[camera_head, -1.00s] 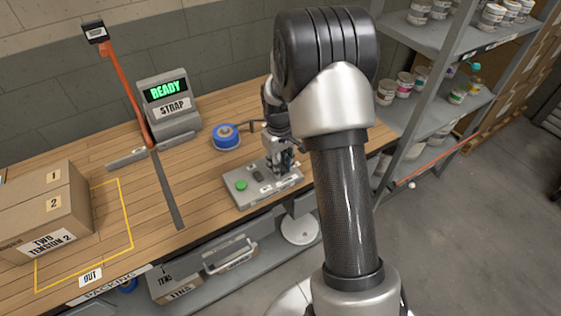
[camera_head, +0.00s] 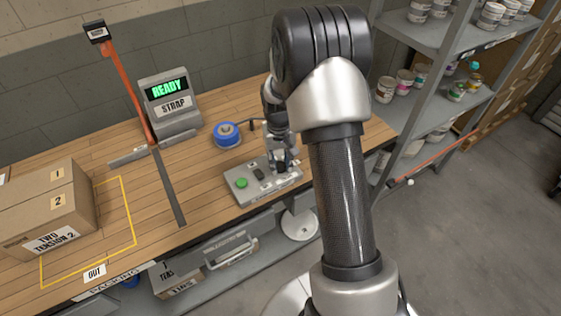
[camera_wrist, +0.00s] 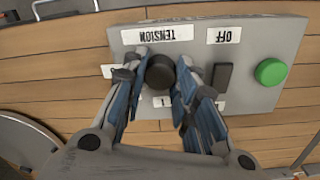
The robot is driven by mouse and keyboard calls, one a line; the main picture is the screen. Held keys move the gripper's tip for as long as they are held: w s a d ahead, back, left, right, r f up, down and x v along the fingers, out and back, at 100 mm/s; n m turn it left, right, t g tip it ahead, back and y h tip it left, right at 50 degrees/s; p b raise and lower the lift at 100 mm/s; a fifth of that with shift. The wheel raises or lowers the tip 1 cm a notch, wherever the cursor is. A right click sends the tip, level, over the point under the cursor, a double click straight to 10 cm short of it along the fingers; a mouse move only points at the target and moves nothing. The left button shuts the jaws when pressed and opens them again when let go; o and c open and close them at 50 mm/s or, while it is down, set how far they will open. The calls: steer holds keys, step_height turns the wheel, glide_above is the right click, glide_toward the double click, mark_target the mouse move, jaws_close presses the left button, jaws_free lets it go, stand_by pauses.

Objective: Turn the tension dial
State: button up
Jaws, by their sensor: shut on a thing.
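The tension dial (camera_wrist: 160,73) is a round black knob on a grey control panel (camera_wrist: 290,40), beside a label reading TENSION that appears upside down in the wrist view. My gripper (camera_wrist: 162,80) is closed around the dial, one blue-padded finger on each side. In the head view the grey panel (camera_head: 238,196) sits near the bench's front edge; my gripper (camera_head: 283,168) is over its right end and hides the dial there. The dial's pointer and exact setting cannot be made out.
The panel also carries a black switch (camera_wrist: 221,77) and a green button (camera_wrist: 270,72). A strap machine display (camera_head: 170,90) reads READY. A blue spool (camera_head: 227,131) stands behind the panel. A carton labelled TWO TENSION 2 (camera_head: 50,215) lies at the left. A shelf rack (camera_head: 425,115) stands at the right.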

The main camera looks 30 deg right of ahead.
mark_target(280, 164)
steer(key=o, duration=1.1)
step_height(280, 164, up, 12)
steer(key=shift+a+r, duration=0.1)
steer(key=shift+a, duration=0.05)
stand_by(0.3)
